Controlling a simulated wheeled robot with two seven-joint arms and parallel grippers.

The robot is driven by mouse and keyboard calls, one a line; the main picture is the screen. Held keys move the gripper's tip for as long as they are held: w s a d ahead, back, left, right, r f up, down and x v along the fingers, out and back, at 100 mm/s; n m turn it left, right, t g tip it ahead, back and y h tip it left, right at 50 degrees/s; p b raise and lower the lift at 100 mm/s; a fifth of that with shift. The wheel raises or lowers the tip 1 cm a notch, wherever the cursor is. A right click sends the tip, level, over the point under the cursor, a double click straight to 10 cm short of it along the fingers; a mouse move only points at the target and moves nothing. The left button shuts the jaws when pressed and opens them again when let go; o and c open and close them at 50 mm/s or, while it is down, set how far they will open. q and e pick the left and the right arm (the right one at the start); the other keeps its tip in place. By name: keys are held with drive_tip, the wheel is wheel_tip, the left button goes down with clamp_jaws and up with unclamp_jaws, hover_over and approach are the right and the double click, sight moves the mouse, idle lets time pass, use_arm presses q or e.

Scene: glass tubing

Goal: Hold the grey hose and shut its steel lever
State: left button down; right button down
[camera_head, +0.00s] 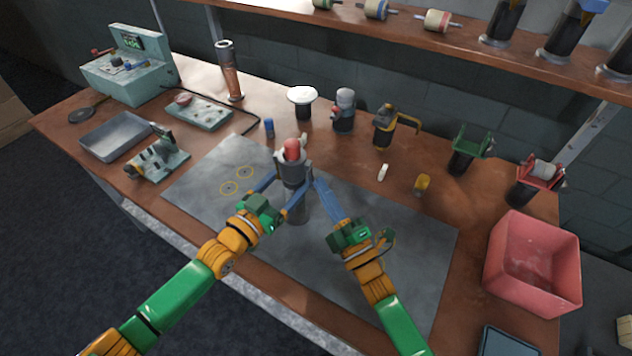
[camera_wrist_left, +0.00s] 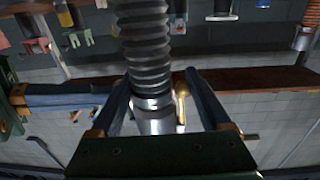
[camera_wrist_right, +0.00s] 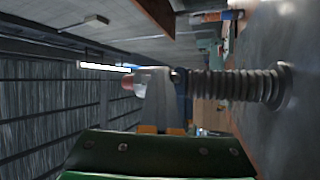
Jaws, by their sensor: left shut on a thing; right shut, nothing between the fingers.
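The grey hose (camera_head: 297,212) stands upright on the grey mat, with a metal collar and a red cap (camera_head: 291,149) at its top. Its ribbed body (camera_wrist_left: 146,50) fills the middle of the left wrist view, and it lies sideways in the right wrist view (camera_wrist_right: 235,86). A small pale lever-like part (camera_head: 304,139) sticks out beside the cap; its exact position is unclear. My left gripper (camera_head: 292,180) is shut on the hose near its collar, a finger on each side. My right gripper (camera_head: 318,183) is shut and empty just right of the hose; contact cannot be told.
The grey mat (camera_head: 390,215) is clear to the right. Several capped fittings, including a white-topped one (camera_head: 302,95), stand behind. A pink bin (camera_head: 532,262) is at right, a metal tray (camera_head: 115,137) and a machine (camera_head: 128,72) at left. A shelf runs above the back.

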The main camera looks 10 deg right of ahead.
use_arm(q)
drive_tip(key=shift+s+d, duration=0.15)
drive_tip(key=shift+d, duration=0.15)
use_arm(e)
drive_tip(key=shift+s+a, duration=0.1)
drive_tip(key=shift+a, duration=0.05)
use_arm(q)
drive_tip(key=shift+a, duration=0.15)
use_arm(e)
drive_tip(key=shift+s+d+r, duration=0.1)
drive_tip(key=shift+s+d, duration=0.15)
drive_tip(key=shift+d, duration=0.25)
drive_tip(key=shift+s+d, duration=0.25)
drive_tip(key=shift+d, duration=0.25)
drive_tip(key=d, duration=0.1)
drive_tip(key=s+d, duration=0.1)
drive_tip(key=d, duration=0.1)
drive_tip(key=s+d, duration=0.1)
drive_tip(key=shift+s+d+r, duration=0.1)
drive_tip(key=shift+d+r, duration=0.15)
